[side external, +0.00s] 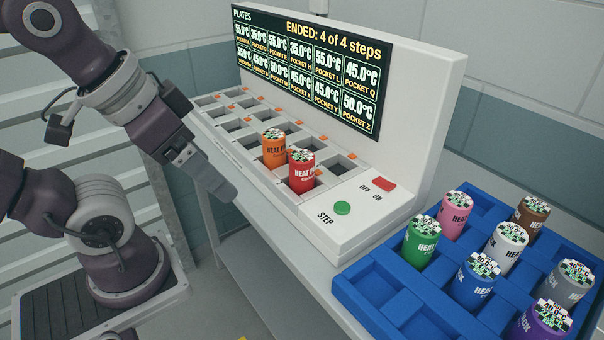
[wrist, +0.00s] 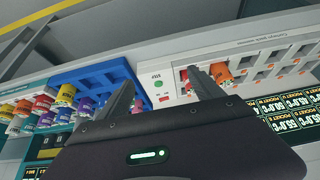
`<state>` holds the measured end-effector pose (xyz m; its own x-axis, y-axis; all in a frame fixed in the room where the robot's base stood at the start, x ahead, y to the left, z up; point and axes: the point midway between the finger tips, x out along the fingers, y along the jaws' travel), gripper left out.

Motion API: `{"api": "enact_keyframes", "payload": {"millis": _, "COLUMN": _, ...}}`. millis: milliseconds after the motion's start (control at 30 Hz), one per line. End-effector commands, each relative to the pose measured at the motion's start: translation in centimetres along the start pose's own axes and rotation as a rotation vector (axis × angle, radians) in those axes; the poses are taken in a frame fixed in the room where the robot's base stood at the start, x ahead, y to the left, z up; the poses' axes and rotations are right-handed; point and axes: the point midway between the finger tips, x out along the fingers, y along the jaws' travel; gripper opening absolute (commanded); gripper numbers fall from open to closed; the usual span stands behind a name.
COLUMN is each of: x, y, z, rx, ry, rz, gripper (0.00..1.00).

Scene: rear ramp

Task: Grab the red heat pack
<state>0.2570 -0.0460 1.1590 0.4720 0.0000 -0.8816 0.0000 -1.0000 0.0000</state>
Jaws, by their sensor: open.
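The red heat pack (side external: 302,174) stands upright in a front-row pocket of the white plate machine (side external: 330,222), at the end near the buttons. The orange heat pack (side external: 274,150) stands in the pocket just left of it. My gripper (side external: 224,187) is apart from both, in front of the machine and left of the red pack. In the wrist view my gripper (wrist: 160,78) has its two fingers spread with nothing held. There, the right finger partly hides the red pack (wrist: 184,74), and the orange pack (wrist: 221,72) shows beside that finger.
A blue tray (side external: 405,318) at the right holds several heat packs, including green (side external: 421,242), pink (side external: 454,215) and purple (side external: 541,322). A green STEP button (side external: 342,208) and red switch (side external: 384,184) sit near the red pack. The display panel (side external: 310,72) rises behind the pockets.

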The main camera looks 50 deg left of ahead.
Motion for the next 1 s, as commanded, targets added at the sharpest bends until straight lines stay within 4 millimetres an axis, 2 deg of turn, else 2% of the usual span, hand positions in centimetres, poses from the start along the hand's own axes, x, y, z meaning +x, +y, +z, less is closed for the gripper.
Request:
{"api": "enact_keyframes", "payload": {"millis": 267, "x": 0.1, "y": -0.1, "z": 0.1, "rx": 0.016, "ry": -0.011, "rz": -0.007, "gripper": 0.76}}
{"api": "enact_keyframes", "payload": {"millis": 367, "x": 1.8, "y": -1.7, "z": 0.9, "rx": 0.193, "ry": -0.132, "rz": -0.079, "gripper": 0.76}}
{"api": "enact_keyframes", "payload": {"millis": 433, "x": 3.7, "y": -4.0, "z": 1.5, "rx": 0.463, "ry": -0.285, "rz": -0.178, "gripper": 0.76}}
{"api": "enact_keyframes", "payload": {"millis": 500, "x": 5.6, "y": -6.8, "z": 0.9, "rx": 0.813, "ry": -0.446, "rz": -0.294, "gripper": 0.76}}
{"api": "enact_keyframes", "payload": {"millis": 567, "x": 7.3, "y": -8.6, "z": -0.9, "rx": 1.127, "ry": -0.56, "rz": -0.392, "gripper": 0.76}}
{"api": "enact_keyframes", "payload": {"millis": 633, "x": 9.5, "y": -9.3, "z": -3.9, "rx": 1.484, "ry": -0.66, "rz": -0.499, "gripper": 0.76}}
{"api": "enact_keyframes", "payload": {"millis": 700, "x": 11.9, "y": -8.6, "z": -7.0, "rx": 1.803, "ry": -0.719, "rz": -0.594, "gripper": 0.76}}
{"api": "enact_keyframes", "payload": {"millis": 800, "x": 14.9, "y": -6.3, "z": -10.2, "rx": 2.143, "ry": -0.75, "rz": -0.696, "gripper": 0.76}}
{"api": "enact_keyframes", "payload": {"millis": 900, "x": 16.8, "y": -4.5, "z": -11.7, "rx": 2.326, "ry": -0.751, "rz": -0.756, "gripper": 0.76}}
{"api": "enact_keyframes", "payload": {"millis": 1000, "x": 17.8, "y": -4.3, "z": -12.3, "rx": 2.382, "ry": -0.75, "rz": -0.774, "gripper": 0.76}}
